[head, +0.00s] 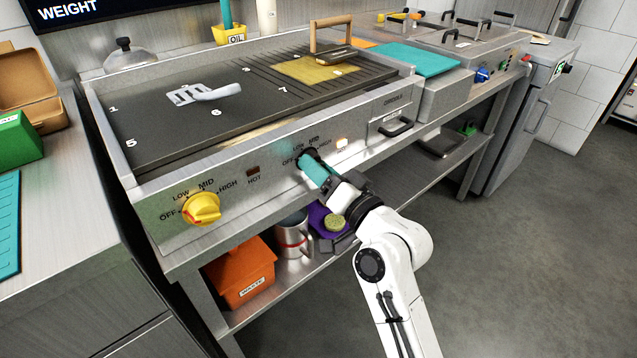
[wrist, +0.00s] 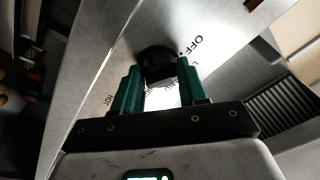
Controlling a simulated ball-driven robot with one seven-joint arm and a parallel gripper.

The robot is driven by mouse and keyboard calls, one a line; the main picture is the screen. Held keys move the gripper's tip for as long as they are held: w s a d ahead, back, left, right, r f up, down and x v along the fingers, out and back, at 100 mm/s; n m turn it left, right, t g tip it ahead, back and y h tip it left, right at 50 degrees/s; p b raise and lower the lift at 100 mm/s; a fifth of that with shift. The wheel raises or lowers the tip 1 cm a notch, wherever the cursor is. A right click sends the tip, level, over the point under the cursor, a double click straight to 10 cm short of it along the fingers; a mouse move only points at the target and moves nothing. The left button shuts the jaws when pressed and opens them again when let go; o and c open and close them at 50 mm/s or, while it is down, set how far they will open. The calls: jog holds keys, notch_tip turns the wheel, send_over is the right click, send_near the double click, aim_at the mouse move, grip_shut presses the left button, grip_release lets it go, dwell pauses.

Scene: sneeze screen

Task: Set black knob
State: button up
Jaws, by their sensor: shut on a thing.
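The black knob (wrist: 157,64) sits on the griddle's front panel, between my two teal fingertips in the wrist view. In the head view only its dark edge (head: 306,157) shows behind the fingers. My gripper (head: 311,162) reaches up to the panel and is shut on the knob; it also shows in the wrist view (wrist: 158,70). Printed labels such as OFF, LOW and HIGH surround the knob. The fingers hide part of the dial, and I cannot tell the knob's pointer setting.
A yellow knob (head: 202,208) is on the same panel to the left. A drawer handle (head: 396,127) juts out to the right. An orange waste bin (head: 240,275) and a metal pitcher (head: 293,238) stand on the shelf below. A spatula (head: 200,94) lies on the griddle.

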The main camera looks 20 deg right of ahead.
jog(key=shift+f+n+b, duration=0.25)
jog(key=shift+n+b, duration=0.45)
jog(key=shift+n, duration=0.1)
jog(key=o, duration=1)
jog(key=shift+r, duration=0.15)
jog(key=shift+o, duration=0.2)
jog(key=shift+s, duration=0.1)
jog(key=v, duration=1)
jog(key=shift+s+d, duration=0.25)
